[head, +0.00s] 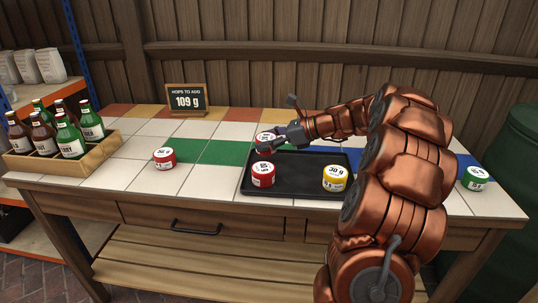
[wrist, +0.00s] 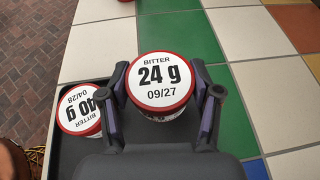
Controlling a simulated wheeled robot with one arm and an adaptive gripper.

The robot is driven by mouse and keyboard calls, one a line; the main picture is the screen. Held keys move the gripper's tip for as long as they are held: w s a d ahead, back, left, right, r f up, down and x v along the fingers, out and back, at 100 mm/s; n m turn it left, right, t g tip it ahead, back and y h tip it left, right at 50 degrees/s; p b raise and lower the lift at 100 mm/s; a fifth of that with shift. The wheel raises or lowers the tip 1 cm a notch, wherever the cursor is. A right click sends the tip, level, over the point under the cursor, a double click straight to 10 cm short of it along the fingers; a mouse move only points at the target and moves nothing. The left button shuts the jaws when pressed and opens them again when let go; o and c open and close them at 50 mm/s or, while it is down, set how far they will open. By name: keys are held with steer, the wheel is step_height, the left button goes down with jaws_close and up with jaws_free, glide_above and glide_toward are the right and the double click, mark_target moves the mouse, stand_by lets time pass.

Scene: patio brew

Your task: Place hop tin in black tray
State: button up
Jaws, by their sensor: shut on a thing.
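My gripper (head: 290,136) is shut on a red-rimmed hop tin (head: 266,138) over the back left part of the black tray (head: 300,187). In the wrist view that hop tin (wrist: 160,78) reads "BITTER 24 g 09/27" and sits between both fingers. I cannot tell whether it touches the tray. Another red tin (head: 262,175) stands in the tray's front left; in the wrist view this tin (wrist: 80,108) reads 40 g. A yellow 30 g tin (head: 336,178) stands in the tray's front right.
A red tin (head: 164,158) stands on the tiled table left of the tray, and a green tin (head: 474,178) at the far right. A bottle crate (head: 88,158) is at the left end. A sign (head: 186,99) at the back reads "HOPS TO ADD 109 g".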

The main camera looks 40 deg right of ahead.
step_height(320, 180, down, 4)
steer(key=shift+r+b, duration=0.15)
steer(key=shift+b, duration=0.4)
steer(key=o, duration=1.1)
